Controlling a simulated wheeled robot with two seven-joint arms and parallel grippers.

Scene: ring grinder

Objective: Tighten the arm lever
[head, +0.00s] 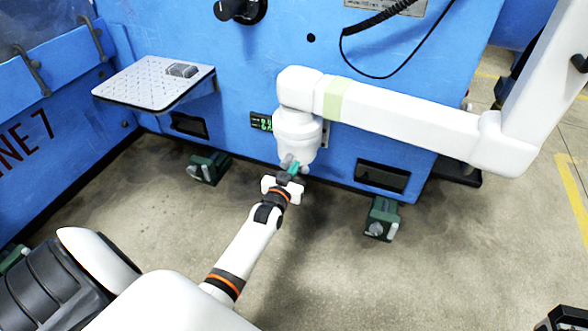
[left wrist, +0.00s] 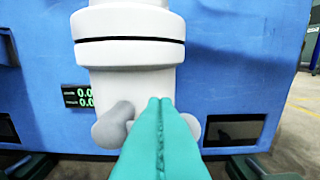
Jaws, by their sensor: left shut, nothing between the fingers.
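The white jointed arm (head: 400,112) of the machine ends in a white cylindrical head (head: 297,130), which also fills the upper middle of the left wrist view (left wrist: 130,60). A grey lever (left wrist: 112,125) with a rounded end sits low on this head, left of my fingers. My left gripper (head: 293,167) has teal fingers, pressed together and empty, just below the head. In the left wrist view the fingertips (left wrist: 160,104) overlap the lower edge of the head and hide the middle of the lever. I cannot tell whether they touch it. My right gripper does not show.
The blue machine body (head: 230,60) stands behind, with a small green-digit display (head: 261,121) beside the head. A grey perforated shelf (head: 150,82) juts out at the left. Green feet (head: 381,218) stand on the concrete floor.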

